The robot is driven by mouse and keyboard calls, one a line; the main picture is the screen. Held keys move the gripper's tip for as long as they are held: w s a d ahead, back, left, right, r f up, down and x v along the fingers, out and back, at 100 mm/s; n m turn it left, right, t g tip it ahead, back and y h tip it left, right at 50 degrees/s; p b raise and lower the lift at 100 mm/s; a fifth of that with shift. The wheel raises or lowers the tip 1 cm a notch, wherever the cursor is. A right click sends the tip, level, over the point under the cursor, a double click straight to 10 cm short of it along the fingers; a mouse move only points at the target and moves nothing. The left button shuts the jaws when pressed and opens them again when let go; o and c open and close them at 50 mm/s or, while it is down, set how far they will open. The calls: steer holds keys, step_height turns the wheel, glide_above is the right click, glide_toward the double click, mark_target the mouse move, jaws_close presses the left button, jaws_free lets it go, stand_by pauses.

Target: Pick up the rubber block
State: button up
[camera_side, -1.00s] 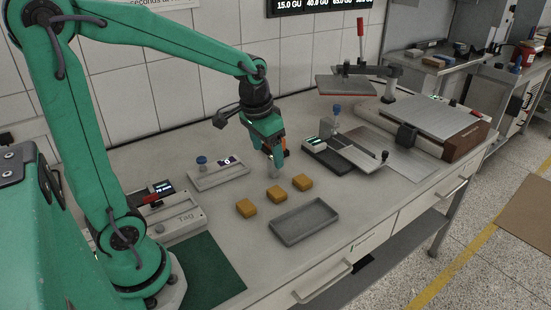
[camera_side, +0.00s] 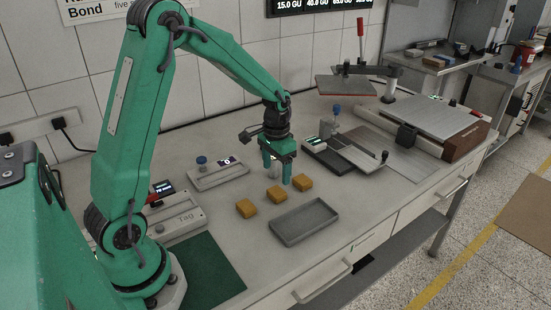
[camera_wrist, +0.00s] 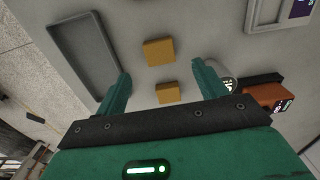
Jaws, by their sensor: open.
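Three small yellow-orange blocks lie in a slanting row on the bench in the side view: a left block (camera_side: 246,208), a middle block (camera_side: 276,194) and a right block (camera_side: 302,183). None carries a readable mark showing which is rubber. My gripper (camera_side: 277,176) is open, pointing down, with its fingers just behind the row near the middle and right blocks. In the wrist view, my gripper (camera_wrist: 161,69) has its fingers spread apart. One block (camera_wrist: 168,92) shows between the fingers and another block (camera_wrist: 159,52) lies farther up. The third is not visible there. No block is held.
A shallow grey tray (camera_side: 327,216) lies in front of the blocks; it also shows in the wrist view (camera_wrist: 62,32). A pale flat device (camera_side: 218,176) stands behind left. A lever device (camera_side: 340,158) stands right. Open bench lies around the row.

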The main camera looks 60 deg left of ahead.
mark_target(277, 191)
steer(key=shift+f, duration=1.25)
steer(key=shift+f, duration=0.1)
steer(key=shift+f, duration=2.45)
steer(key=c, duration=1.1)
